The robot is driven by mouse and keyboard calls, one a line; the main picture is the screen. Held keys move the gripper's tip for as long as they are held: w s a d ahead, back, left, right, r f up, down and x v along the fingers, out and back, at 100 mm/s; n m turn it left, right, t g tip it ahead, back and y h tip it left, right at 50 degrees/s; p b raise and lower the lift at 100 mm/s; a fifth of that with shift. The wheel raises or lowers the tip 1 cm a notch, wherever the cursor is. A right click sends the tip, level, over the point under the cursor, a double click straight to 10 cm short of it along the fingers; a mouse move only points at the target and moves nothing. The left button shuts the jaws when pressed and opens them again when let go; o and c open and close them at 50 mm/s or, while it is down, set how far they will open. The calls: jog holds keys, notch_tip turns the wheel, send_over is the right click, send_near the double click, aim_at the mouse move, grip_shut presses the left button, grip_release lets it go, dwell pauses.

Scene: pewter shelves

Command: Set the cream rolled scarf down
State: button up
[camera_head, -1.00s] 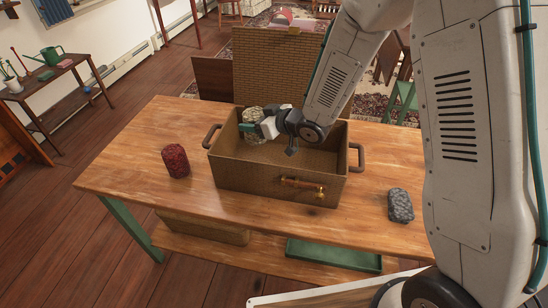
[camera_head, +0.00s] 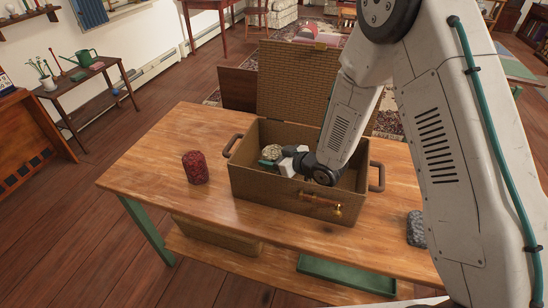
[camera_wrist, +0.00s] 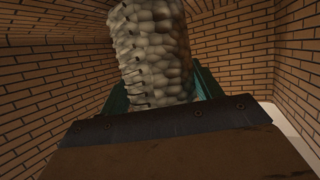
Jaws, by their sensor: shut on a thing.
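The cream rolled scarf (camera_head: 271,153) is a knobbly cream roll inside the left half of the open wicker hamper (camera_head: 277,195). My gripper (camera_head: 270,163) is shut on it, with its green fingers low in the hamper. In the wrist view the scarf (camera_wrist: 152,50) stands a little tilted between the green fingers, with woven walls around it. Its lower end is hidden behind the gripper, so I cannot tell whether it touches the hamper floor.
The hamper's lid (camera_head: 300,80) stands open at the back. A dark red roll (camera_head: 195,167) stands on the wooden table (camera_head: 150,160) left of the hamper. A grey roll (camera_head: 416,228) lies on the right, partly hidden by my arm. The table's left part is clear.

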jog(key=shift+f, duration=0.1)
jog(key=o, duration=1.1)
jog(key=shift+c, duration=0.2)
